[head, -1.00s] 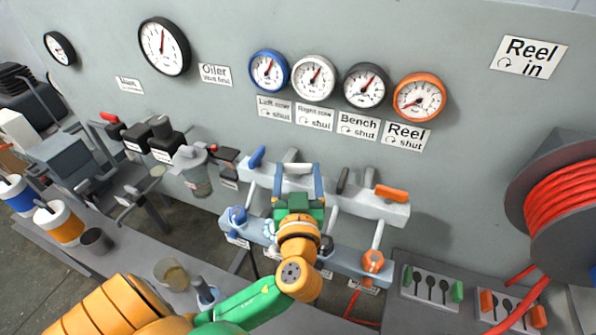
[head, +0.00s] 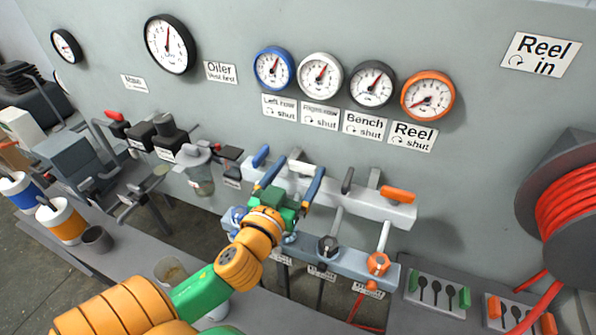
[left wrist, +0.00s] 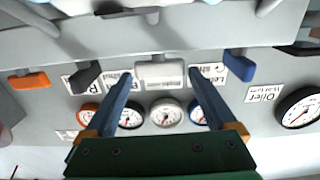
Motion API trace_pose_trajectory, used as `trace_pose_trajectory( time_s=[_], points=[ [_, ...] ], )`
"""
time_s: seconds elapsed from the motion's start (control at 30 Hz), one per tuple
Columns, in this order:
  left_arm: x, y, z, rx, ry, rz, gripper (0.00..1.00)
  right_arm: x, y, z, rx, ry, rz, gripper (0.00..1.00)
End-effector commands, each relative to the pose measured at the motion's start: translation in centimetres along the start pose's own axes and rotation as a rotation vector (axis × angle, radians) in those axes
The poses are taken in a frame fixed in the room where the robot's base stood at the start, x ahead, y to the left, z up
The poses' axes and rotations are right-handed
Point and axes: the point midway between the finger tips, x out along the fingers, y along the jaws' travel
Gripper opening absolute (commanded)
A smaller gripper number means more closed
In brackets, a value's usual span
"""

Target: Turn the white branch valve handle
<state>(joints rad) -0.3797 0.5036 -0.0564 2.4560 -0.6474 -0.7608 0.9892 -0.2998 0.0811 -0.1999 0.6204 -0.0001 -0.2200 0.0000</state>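The white branch valve handle (head: 302,167) sits on the light manifold bar (head: 360,207) below the gauges. In the left wrist view the white handle (left wrist: 160,73) shows as a pale block between the tips of my left gripper (left wrist: 158,80). The two blue fingers are apart, with a visible gap on each side of the handle. In the head view my left gripper (head: 293,176) reaches up to the bar and partly covers the handle's lower side. I cannot tell how deep the handle lies between the fingers. My right gripper is not in view.
A blue handle (head: 261,156) is left of the white one; a dark handle (head: 347,180) and an orange handle (head: 397,194) are to its right. Several gauges hang above. A lower pipe bar (head: 350,265) runs below, and a red hose reel (head: 566,207) stands at right.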

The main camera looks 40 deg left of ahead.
Motion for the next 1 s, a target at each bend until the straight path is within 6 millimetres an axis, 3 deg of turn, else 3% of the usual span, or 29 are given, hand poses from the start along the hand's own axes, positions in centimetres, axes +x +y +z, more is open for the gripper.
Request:
trace_pose_trajectory(
  time_s=[0.27, 0.7, 1.0],
  points=[
    [-0.1, 0.0, 0.0, -0.001, -0.001, -0.001, 1.0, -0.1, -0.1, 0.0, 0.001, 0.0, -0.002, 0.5],
    [-6.3, -0.1, -0.2, -0.006, -0.001, -0.008, 1.0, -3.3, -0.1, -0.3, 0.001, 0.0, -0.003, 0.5],
    [-7.1, 0.0, 0.0, 0.001, 0.0, -0.001, 1.0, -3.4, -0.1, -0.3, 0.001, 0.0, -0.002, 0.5]
  ],
)
